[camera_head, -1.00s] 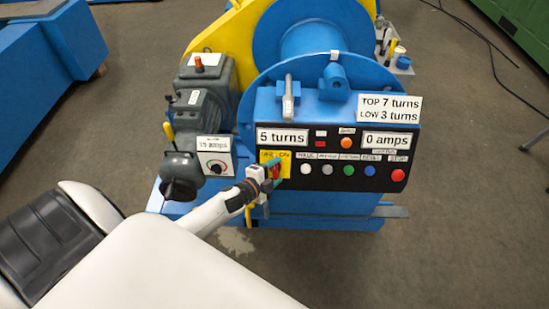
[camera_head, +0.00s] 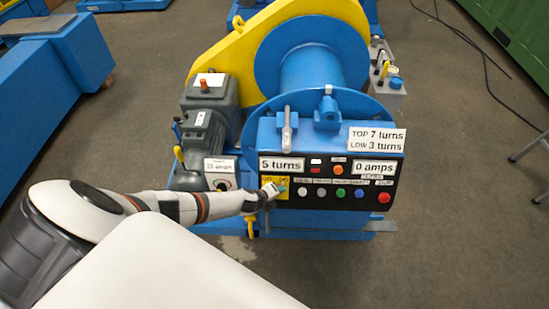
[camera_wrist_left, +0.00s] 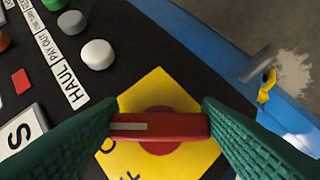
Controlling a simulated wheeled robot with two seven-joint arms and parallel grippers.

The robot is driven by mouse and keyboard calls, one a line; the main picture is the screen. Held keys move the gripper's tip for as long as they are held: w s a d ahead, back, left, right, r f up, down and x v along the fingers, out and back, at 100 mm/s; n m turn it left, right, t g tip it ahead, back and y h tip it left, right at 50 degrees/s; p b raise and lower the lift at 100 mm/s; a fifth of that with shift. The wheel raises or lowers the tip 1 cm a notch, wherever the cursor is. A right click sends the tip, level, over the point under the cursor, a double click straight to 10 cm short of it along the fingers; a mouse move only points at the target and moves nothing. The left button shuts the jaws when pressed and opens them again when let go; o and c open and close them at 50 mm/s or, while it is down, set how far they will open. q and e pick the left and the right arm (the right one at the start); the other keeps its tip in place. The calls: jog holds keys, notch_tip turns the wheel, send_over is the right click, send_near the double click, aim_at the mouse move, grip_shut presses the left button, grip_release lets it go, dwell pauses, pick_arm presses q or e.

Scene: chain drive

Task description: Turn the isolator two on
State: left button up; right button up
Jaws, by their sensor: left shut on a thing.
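The isolator is a red bar handle (camera_wrist_left: 160,127) on a yellow plate (camera_wrist_left: 162,88), which also shows at the left of the black control panel in the head view (camera_head: 268,181). My left gripper (camera_head: 279,189) reaches it from the left. In the left wrist view its green fingers (camera_wrist_left: 160,120) are closed on the two ends of the red bar. The bar lies at a slant to the plate's edges. The plate's lettering is partly hidden, and in the head view the gripper covers the handle. My right gripper is in neither view.
A row of buttons, from white (camera_head: 304,192) to red (camera_head: 384,198), runs right of the isolator. A lever (camera_head: 287,130) stands above the panel. A grey gearbox (camera_head: 210,125) with a dial plate is to the left. Open floor lies right.

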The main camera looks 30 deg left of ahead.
pick_arm(q)
jog(key=shift+m+p, duration=0.3)
jog(key=shift+p, duration=0.1)
jog(key=shift+s, duration=0.1)
jog(key=o, duration=1)
jog(key=shift+d, duration=0.1)
jog(key=shift+p+v, duration=2.05)
jog(key=shift+v, duration=3.85)
jog(key=shift+d+r, duration=0.1)
jog(key=shift+r, duration=0.05)
